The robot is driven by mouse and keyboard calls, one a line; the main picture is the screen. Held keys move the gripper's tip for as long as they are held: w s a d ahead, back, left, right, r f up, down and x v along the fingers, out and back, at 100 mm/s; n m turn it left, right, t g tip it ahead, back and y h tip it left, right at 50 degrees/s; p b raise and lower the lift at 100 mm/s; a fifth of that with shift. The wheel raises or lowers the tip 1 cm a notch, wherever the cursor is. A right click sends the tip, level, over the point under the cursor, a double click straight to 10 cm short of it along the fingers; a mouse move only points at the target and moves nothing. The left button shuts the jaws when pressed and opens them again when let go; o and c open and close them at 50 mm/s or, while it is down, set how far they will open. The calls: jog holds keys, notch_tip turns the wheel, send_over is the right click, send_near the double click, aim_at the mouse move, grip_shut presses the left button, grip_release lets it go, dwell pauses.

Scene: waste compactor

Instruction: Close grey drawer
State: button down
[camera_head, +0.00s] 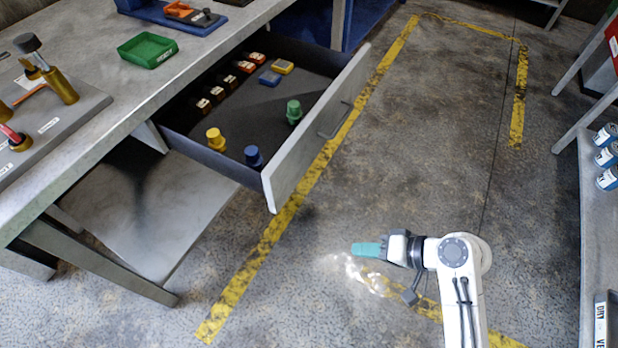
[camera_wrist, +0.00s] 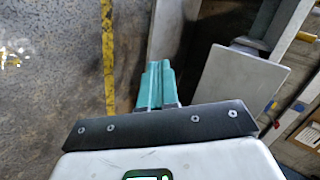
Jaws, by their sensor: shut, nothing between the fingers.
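The grey drawer (camera_head: 318,133) is pulled out from under the workbench in the head view. Its pale front panel has a bar handle (camera_head: 336,120). Inside lie orange, black, blue and yellow small items, with a yellow knob (camera_head: 215,139), a blue knob (camera_head: 254,156) and a green knob (camera_head: 293,111) upright. My gripper (camera_head: 355,249) has teal fingers, shut and empty, over the floor in front of the drawer and clear of it. The fingers also show in the wrist view (camera_wrist: 157,75), pointing towards a pale panel that appears to be the drawer front (camera_wrist: 165,32).
The workbench (camera_head: 95,105) carries a green tray (camera_head: 147,50) and a board with brass-coloured parts (camera_head: 50,120). A lower shelf (camera_head: 150,210) sits under it. Yellow tape (camera_head: 262,245) marks the floor. A grey shelf with cans (camera_head: 606,157) stands at right; the floor between is free.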

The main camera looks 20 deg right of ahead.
jog(key=w+r+m+t+y+b, duration=0.2)
jog(key=w+t, duration=0.1)
jog(key=w, duration=0.3)
jog(key=m+t+y, duration=0.2)
jog(key=m+t, duration=0.1)
send_near(297, 168)
jog(key=x, duration=0.7)
jog(key=shift+s+b, duration=0.1)
jog(key=shift+b, duration=0.25)
jog(key=shift+a, duration=0.1)
